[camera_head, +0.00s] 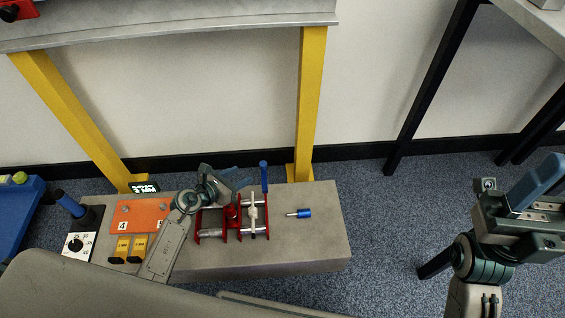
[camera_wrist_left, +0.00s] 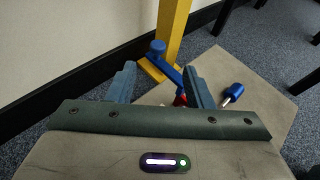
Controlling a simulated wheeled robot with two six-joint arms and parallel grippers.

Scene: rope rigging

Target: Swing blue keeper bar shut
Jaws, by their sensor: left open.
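The blue keeper bar (camera_head: 264,178) stands up from the right side of a red frame with metal rollers (camera_head: 209,233) on the grey block. In the left wrist view the bar (camera_wrist_left: 168,62) has a round blue knob at its end and shows between my fingers, beyond their tips. My left gripper (camera_head: 242,178) is open and just left of the bar in the head view; its fingers (camera_wrist_left: 160,78) look empty. Contact with the bar cannot be told. My right gripper (camera_head: 535,205) is at the far right, away from the block; its jaw gap is unclear.
A blue-handled pin (camera_head: 304,213) lies on the grey block (camera_head: 325,240), right of the frame. An orange plate (camera_head: 140,215), yellow tags (camera_head: 131,247) and a dial (camera_head: 77,246) are at the left. Yellow posts (camera_head: 311,100) rise behind the block.

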